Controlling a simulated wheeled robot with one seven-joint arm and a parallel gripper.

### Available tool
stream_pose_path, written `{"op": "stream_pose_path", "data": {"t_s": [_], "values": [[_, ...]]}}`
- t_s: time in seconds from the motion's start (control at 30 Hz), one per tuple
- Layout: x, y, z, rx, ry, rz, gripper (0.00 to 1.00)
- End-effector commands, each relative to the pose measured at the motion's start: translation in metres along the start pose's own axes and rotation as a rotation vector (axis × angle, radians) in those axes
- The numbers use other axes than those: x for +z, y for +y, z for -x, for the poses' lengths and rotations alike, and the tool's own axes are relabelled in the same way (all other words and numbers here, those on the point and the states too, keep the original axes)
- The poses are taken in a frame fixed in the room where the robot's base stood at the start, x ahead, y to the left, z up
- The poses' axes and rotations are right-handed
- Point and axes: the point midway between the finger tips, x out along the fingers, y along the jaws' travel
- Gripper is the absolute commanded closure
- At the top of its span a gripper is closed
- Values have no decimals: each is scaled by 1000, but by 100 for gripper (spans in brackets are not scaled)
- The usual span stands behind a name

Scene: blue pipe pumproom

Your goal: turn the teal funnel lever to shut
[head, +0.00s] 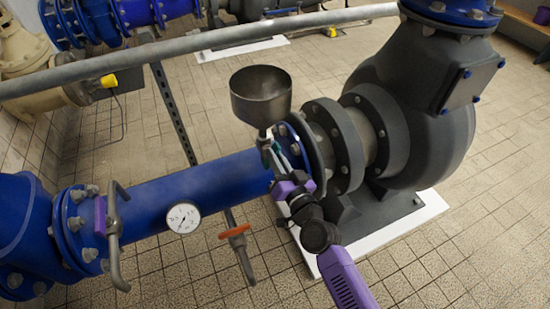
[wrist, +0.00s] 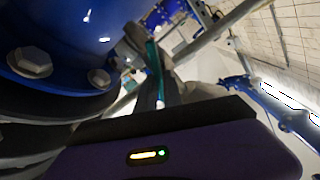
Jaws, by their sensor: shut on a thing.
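The grey funnel (head: 261,96) stands on a short valve stem above the blue pipe in the head view. The teal lever (head: 283,163) is a thin strip just below the funnel, partly hidden by my gripper. In the wrist view the teal lever (wrist: 153,62) runs as a narrow strip from between my fingers toward the valve. My gripper (head: 275,160) reaches up from the lower right to the lever, beside the pipe flange. In the wrist view my gripper (wrist: 160,88) is shut on the lever. The fingertips are dark and the exact contact is hard to see.
The blue pipe (head: 160,199) carries a pressure gauge (head: 183,217). A bolted flange (wrist: 70,55) is close at the left in the wrist view. The dark pump (head: 420,100) stands right of my gripper. A grey rail (head: 200,43) crosses behind the funnel. An orange-handled valve (head: 235,232) hangs below the pipe.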

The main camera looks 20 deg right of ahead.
Motion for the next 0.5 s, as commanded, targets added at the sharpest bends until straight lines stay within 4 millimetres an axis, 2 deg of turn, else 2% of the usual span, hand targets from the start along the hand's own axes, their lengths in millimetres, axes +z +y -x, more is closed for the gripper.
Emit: {"op": "stream_pose_path", "data": {"t_s": [0.5], "values": [[2, 8, 0, 2, 1, -491, 100]]}}
